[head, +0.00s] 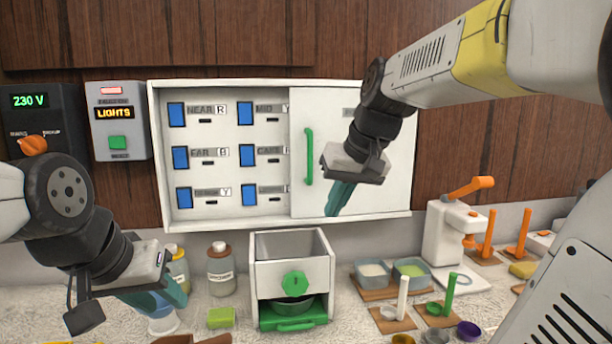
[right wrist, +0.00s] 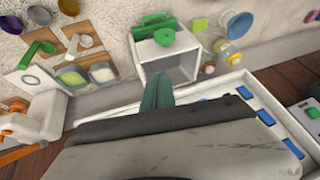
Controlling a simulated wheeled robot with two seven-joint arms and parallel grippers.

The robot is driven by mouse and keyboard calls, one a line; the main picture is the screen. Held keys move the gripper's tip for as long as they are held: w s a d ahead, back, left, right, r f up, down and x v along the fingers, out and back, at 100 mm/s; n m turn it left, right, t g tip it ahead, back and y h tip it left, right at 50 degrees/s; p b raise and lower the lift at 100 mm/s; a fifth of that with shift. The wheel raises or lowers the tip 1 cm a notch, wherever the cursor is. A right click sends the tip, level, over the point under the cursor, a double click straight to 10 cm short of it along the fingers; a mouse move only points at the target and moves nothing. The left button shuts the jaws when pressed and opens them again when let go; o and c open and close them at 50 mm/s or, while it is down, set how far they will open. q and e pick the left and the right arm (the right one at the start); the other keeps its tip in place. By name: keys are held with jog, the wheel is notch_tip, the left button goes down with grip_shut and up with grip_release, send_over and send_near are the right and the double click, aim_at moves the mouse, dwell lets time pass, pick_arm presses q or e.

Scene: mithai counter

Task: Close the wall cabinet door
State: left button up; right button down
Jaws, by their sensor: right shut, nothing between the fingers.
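The white wall cabinet (head: 222,218) hangs on the wood wall. Its flat white door (head: 385,190) covers the right part; the left part is uncovered and shows rows of blue switches with labels. A vertical green handle (head: 309,157) is on the door's left edge. My right gripper (head: 334,205) is in front of the door, right of and below the handle, apart from it. Its teal fingers (right wrist: 158,92) are shut and empty. My left gripper (head: 178,298) is low at the left over the counter; its finger gap is unclear. The right arm hides the door's upper right part.
A white box with a green knob (head: 294,284) stands on the counter below the cabinet. Bottles (head: 220,270) and a green block (head: 221,318) are left of it. Tubs (head: 411,270), scoops and a white press (head: 446,240) are at right. A lights box (head: 118,145) is left of the cabinet.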

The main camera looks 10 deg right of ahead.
jog(key=w+d+r+y, duration=0.25)
jog(key=w+d, duration=0.35)
jog(key=w, duration=0.4)
jog(key=w+d+r+y, duration=0.1)
jog(key=w+d+r, duration=0.4)
jog(key=w, duration=0.5)
jog(key=s+a+x, duration=0.1)
jog(key=a+x, duration=0.1)
jog(key=x, duration=0.9)
jog(key=shift+a+n, duration=0.35)
jog(key=shift+n, duration=0.05)
jog(key=shift+a+r, duration=0.1)
jog(key=a, duration=3.5)
jog(key=shift+a, duration=0.15)
jog(key=shift+a, duration=0.1)
